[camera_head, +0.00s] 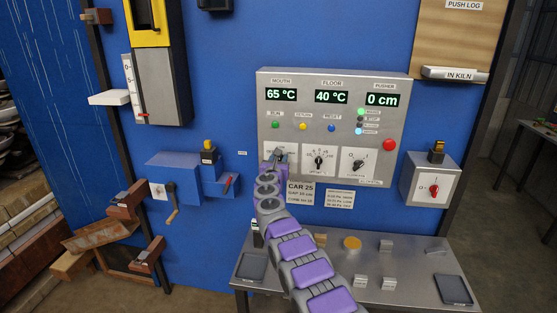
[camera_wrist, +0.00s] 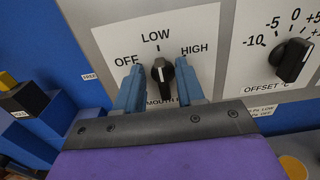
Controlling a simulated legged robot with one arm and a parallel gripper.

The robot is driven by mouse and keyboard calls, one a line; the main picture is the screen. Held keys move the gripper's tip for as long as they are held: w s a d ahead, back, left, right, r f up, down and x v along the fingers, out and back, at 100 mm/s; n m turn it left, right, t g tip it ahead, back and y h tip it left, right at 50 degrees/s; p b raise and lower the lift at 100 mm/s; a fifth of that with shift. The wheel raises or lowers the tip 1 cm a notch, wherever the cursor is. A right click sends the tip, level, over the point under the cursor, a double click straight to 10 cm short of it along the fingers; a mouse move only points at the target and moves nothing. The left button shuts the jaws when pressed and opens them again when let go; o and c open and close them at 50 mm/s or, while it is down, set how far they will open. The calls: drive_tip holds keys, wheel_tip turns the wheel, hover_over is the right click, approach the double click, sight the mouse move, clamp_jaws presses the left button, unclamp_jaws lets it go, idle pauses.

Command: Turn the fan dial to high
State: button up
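The fan dial (camera_wrist: 161,72) is a black knob on a white plate, with OFF at the left, LOW at the top and HIGH at the right. The label below it is partly hidden by my gripper and reads "MOUTH F". The knob's pointer is roughly upright, toward LOW. My gripper (camera_wrist: 159,66) is open, with one blue finger on each side of the knob; gaps show between fingers and knob. In the head view my gripper (camera_head: 278,156) is at the left plate of the grey control panel (camera_head: 335,85) and mostly covers the dial.
The offset dial (camera_wrist: 292,60) is close to the right of the fan dial. Another dial (camera_head: 358,162) and a red button (camera_head: 389,145) are further right. A blue box with a yellow-topped part (camera_head: 209,152) stands out at the left. A metal table (camera_head: 345,278) is below.

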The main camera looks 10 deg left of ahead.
idle(0.3)
drive_tip(key=c, duration=0.7)
drive_tip(key=shift+m, duration=0.4)
drive_tip(key=m+b, duration=0.1)
drive_tip(key=m, duration=0.1)
drive_tip(key=m+b, duration=0.1)
drive_tip(key=shift+d+f+m+b, duration=0.1)
drive_tip(key=shift+d+m+b, duration=0.15)
drive_tip(key=shift+m+b, duration=0.05)
drive_tip(key=m+b, duration=0.1)
drive_tip(key=m, duration=0.1)
drive_tip(key=shift+m, duration=0.4)
drive_tip(key=shift+d+f+m+b, duration=0.1)
drive_tip(key=shift+m+b, duration=0.5)
drive_tip(key=shift+m, duration=0.55)
drive_tip(key=shift+d+f+m+b, duration=0.1)
drive_tip(key=shift+m+b, duration=0.5)
drive_tip(key=shift+m, duration=0.55)
